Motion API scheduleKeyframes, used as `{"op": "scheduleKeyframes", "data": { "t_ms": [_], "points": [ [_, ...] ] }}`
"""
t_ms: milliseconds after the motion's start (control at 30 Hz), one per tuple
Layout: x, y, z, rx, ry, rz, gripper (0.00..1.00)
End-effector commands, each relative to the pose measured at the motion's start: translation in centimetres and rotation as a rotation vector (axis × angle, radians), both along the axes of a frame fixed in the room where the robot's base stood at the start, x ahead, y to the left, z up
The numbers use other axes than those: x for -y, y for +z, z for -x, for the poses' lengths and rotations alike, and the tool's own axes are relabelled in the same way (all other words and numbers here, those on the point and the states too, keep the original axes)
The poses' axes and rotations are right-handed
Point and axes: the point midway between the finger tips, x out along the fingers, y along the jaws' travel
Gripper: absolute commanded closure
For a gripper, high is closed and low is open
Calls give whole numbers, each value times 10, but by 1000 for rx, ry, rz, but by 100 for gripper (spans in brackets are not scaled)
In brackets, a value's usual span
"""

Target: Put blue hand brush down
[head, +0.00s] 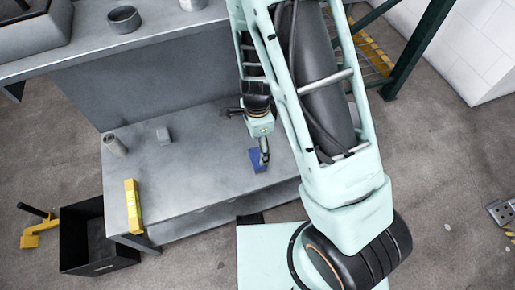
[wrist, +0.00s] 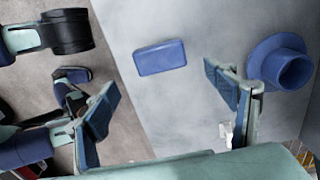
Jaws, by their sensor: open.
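The blue hand brush (wrist: 160,57) shows in the wrist view as a rounded blue block on the grey table top. In the head view the blue piece (head: 257,160) lies on the bench near its front edge, partly covered by my gripper (head: 264,150). In the wrist view my gripper (wrist: 161,98) is open, with one finger on each side and nothing between the pads. The brush appears just beyond the fingertips, and neither finger visibly touches it. I cannot tell the exact height of the fingers above it.
A blue flanged cylinder (wrist: 282,62) stands right of the brush in the wrist view. On the bench (head: 190,185) are a yellow bar (head: 133,206), a grey cup (head: 114,145) and a small grey block (head: 163,135). A black crate (head: 95,240) stands on the floor at left.

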Motion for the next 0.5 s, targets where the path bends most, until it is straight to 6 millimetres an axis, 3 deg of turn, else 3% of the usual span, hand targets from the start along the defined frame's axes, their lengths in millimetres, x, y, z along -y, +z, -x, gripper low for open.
{"op": "scheduleKeyframes", "data": {
  "t_ms": [33, 200, 500],
  "points": [
    [-1, 11, 0, 2, 1, -1, 22],
    [0, 25, 0, 0, 2, 0, 22],
    [0, 27, 0, -1, 1, 0, 22]
  ]
}}
